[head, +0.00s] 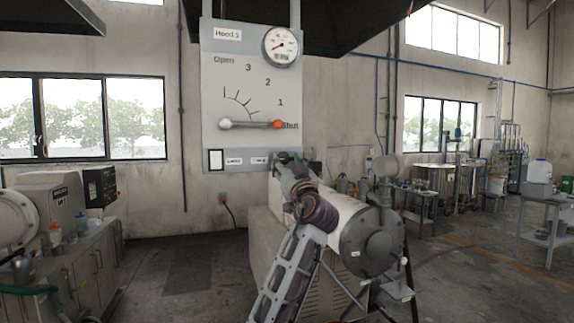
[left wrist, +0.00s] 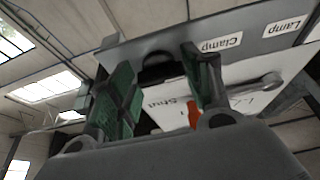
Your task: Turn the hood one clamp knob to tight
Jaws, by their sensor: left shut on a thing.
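The hood panel (head: 252,60) is a grey-white plate with a scale from Open through 3, 2 and 1 to Shut. The lower strip carries labels; the wrist view shows them as Lamp and Clamp (left wrist: 221,43). The dark clamp knob (left wrist: 157,68) shows beside the Clamp label, between my left fingers. My left gripper (head: 284,158) is at the lower right corner of the panel, and it also shows in the left wrist view (left wrist: 160,62). It is shut on the knob and covers it in the head view. The knob's turn position cannot be read. My right gripper is not in view.
A lever (head: 250,125) with an orange end lies level at Shut, just above my left gripper. A round gauge (head: 281,47) is at the panel's top right. A horizontal mill drum (head: 352,225) stands close behind my left arm. A cabinet bench (head: 90,270) stands at left.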

